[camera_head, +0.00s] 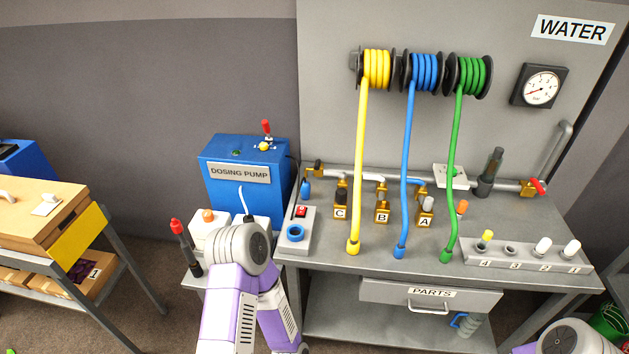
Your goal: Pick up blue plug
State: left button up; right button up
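A small blue piece (305,188), which looks like a plug, is at the left end of the bench, just below the brass end of the pipe. It is too small to see its shape well. A blue ring (296,232) sits on a grey box with a red switch at the bench's left front. The blue hose (407,170) ends in a blue tip near the bench's front edge. My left arm rises in front of the dosing pump, and its gripper is not visible. Only a part of my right arm shows at the bottom right; its gripper is not visible.
The yellow hose (358,170) and green hose (453,170) hang down to the bench. Brass valves C, B and A (382,212) stand behind them. A numbered rack (515,255) holds plugs at right. The blue dosing pump (225,196) stands left of the bench.

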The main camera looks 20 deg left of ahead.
aim_at(305, 190)
jog(key=u, duration=2.45)
jog(key=i, duration=1.8)
jog(key=z, duration=3.4)
